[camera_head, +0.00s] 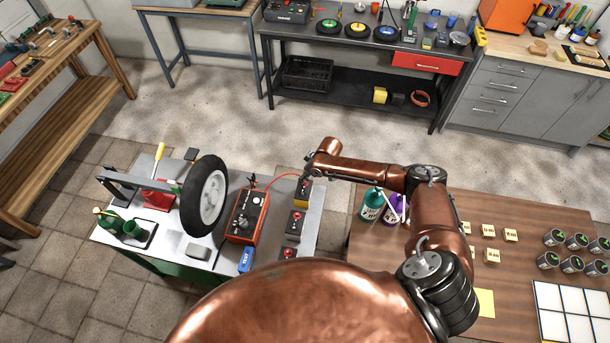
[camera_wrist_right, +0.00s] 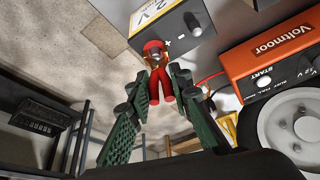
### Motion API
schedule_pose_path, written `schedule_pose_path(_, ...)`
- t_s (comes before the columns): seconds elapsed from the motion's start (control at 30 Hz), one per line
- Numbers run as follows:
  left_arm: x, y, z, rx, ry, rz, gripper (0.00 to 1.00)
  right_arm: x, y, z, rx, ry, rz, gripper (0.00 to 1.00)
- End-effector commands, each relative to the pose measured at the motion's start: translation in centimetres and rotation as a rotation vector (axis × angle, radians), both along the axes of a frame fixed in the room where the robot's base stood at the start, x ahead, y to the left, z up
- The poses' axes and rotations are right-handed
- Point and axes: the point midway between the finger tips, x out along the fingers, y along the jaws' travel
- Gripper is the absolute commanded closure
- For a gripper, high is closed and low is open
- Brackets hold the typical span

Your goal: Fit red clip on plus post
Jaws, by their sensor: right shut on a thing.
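My right gripper (camera_wrist_right: 155,95), with green fingers, is shut on the red handles of the red clip (camera_wrist_right: 157,82) in the wrist view. The clip's jaws are at the battery (camera_wrist_right: 165,20), on the side of its plus mark. The plus post is hidden behind the clip, and I cannot tell whether the jaws grip it. A grey post (camera_wrist_right: 194,26) stands beside the minus mark. In the head view my right gripper (camera_head: 307,172) is over the battery (camera_head: 303,194) at the bench's right edge. My left gripper is not in view.
The orange Voltmoor charger (camera_head: 246,215) stands left of the battery, with a red cable (camera_head: 280,180) arching toward the clip. A wheel (camera_head: 204,197) stands farther left. Dark boxes (camera_head: 296,223) with red tops line the bench's right side. A brown table (camera_head: 400,265) is at right.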

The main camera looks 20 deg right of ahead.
Motion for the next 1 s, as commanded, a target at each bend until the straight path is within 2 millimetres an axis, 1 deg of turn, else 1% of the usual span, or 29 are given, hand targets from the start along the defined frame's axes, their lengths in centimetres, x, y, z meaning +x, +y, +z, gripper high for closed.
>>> schedule_pose_path(0.03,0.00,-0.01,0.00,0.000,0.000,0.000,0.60,0.03,-0.01,0.03,-0.001,-0.001,0.000,1.00)
schedule_pose_path(0.07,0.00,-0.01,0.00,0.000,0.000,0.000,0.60,0.03,-0.01,0.03,0.000,0.000,0.000,0.80)
schedule_pose_path(0.33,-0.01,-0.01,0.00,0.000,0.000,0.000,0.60,0.01,-0.03,0.02,-0.001,-0.001,0.000,0.62)
schedule_pose_path(0.37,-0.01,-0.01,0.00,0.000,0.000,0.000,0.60,0.02,-0.04,0.02,-0.001,-0.001,0.000,0.61)
schedule_pose_path(0.53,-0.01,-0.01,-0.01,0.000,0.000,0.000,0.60,0.01,-0.03,0.01,-0.001,-0.001,0.000,0.61)
schedule_pose_path(0.83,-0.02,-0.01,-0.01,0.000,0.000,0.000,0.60,-0.01,-0.05,-0.02,-0.001,0.001,0.000,0.41)
schedule_pose_path(1.0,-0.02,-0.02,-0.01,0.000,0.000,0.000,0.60,-0.01,-0.04,-0.01,-0.001,0.001,0.000,0.40)
